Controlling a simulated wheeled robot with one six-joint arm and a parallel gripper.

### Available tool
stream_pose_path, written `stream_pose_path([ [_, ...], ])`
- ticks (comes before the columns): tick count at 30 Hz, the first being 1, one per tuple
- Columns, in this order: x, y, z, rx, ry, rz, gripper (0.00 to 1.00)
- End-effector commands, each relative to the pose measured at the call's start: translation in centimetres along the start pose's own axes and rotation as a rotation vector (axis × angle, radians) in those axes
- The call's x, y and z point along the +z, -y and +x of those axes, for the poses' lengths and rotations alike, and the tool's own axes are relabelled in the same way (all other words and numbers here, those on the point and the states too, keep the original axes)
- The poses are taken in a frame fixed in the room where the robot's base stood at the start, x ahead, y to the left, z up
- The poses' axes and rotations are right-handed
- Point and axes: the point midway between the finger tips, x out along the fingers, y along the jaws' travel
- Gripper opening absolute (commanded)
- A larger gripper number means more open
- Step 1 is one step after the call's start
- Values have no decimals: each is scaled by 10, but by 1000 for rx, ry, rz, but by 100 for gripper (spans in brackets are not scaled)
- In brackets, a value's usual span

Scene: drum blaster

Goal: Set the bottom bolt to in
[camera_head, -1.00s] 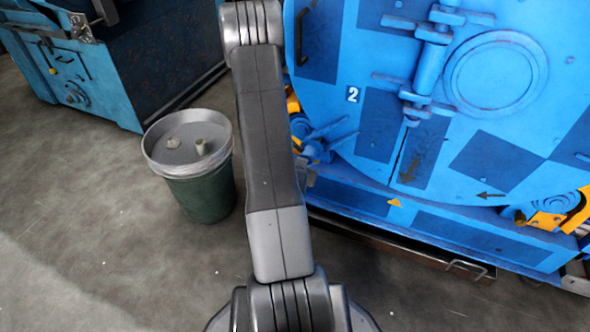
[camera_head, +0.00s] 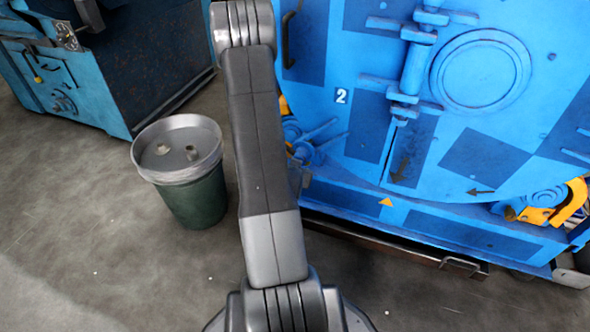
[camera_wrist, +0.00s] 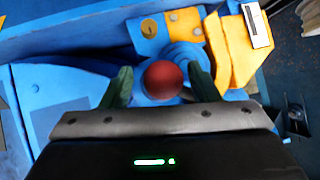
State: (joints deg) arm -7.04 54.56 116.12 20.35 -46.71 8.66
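A round red knob (camera_wrist: 163,80) shows in the wrist view in front of a blue round fitting (camera_wrist: 184,57) with yellow plates beside it. I cannot tell whether this knob belongs to the bottom bolt. My gripper (camera_wrist: 161,82) has its two dark green fingers apart, one on each side of the knob, with visible gaps; its depth relative to the knob is unclear. In the head view, a blue and yellow fitting (camera_head: 545,203) sits at the drum's lower right. Another blue fitting (camera_head: 308,142) at the left is partly hidden by my arm. My gripper is not visible there.
The large blue drum blaster (camera_head: 490,150) fills the right, with a hinged round door and a number 2. A metal handle (camera_head: 463,265) sticks out at its base. A green bin (camera_head: 195,197) stands left of my arm, and another blue machine (camera_head: 60,75) behind it. Floor in front is open.

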Motion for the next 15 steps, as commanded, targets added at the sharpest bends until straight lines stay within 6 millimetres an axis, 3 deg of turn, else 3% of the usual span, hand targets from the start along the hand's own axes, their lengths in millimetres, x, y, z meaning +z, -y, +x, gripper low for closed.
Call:
stream_pose_path([
  [8, 0, 1, -16, -2, 3, -2, 55],
  [15, -2, 1, -70, -2, 2, -3, 55],
])
